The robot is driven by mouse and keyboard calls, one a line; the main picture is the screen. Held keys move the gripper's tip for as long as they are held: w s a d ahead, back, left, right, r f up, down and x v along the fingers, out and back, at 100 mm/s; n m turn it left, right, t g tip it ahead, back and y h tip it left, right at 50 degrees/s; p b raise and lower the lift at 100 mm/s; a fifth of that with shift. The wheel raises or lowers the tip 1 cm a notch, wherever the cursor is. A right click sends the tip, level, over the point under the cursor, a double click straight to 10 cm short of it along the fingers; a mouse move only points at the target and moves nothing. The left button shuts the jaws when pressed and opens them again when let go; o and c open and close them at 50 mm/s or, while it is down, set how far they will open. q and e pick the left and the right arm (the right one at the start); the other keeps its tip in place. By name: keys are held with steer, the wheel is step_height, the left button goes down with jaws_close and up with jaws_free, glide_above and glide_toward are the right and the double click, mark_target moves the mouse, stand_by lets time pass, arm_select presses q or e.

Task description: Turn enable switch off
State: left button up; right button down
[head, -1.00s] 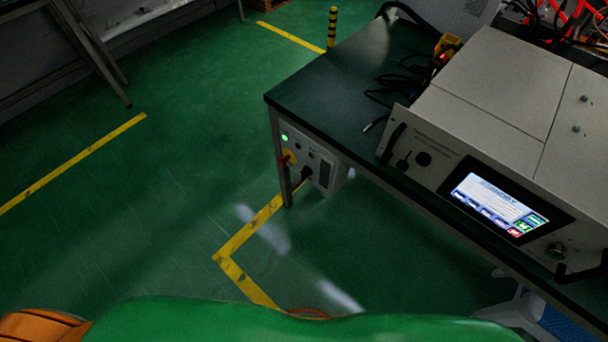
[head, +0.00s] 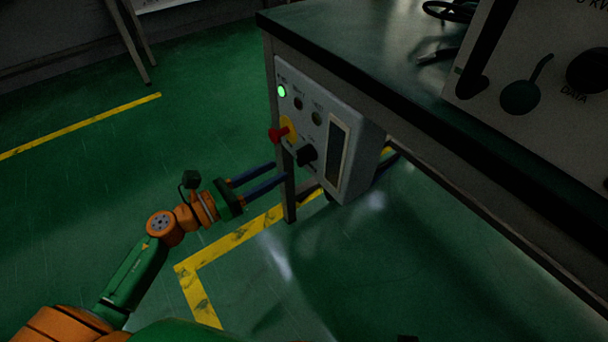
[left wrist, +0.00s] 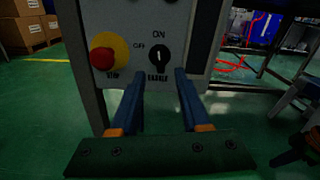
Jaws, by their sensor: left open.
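The enable switch (head: 306,155) is a round black knob low on a grey control box (head: 355,150) under the table. In the left wrist view the enable switch (left wrist: 159,55) has an upright white mark toward "ON", with "OFF" to its upper left.
A red stop button (left wrist: 103,58) on a yellow disc is left of the switch. A lit green lamp (head: 282,92) is at the box's top. The table leg (head: 288,195) stands close to my fingers. The dark tabletop (head: 370,60) overhangs. Green floor at left is free.

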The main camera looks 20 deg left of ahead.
mark_target(297, 158)
arm_select(q)
steer(key=x, duration=0.6)
steer(key=shift+r, duration=0.15)
steer(key=shift+a, duration=0.1)
jaws_close()
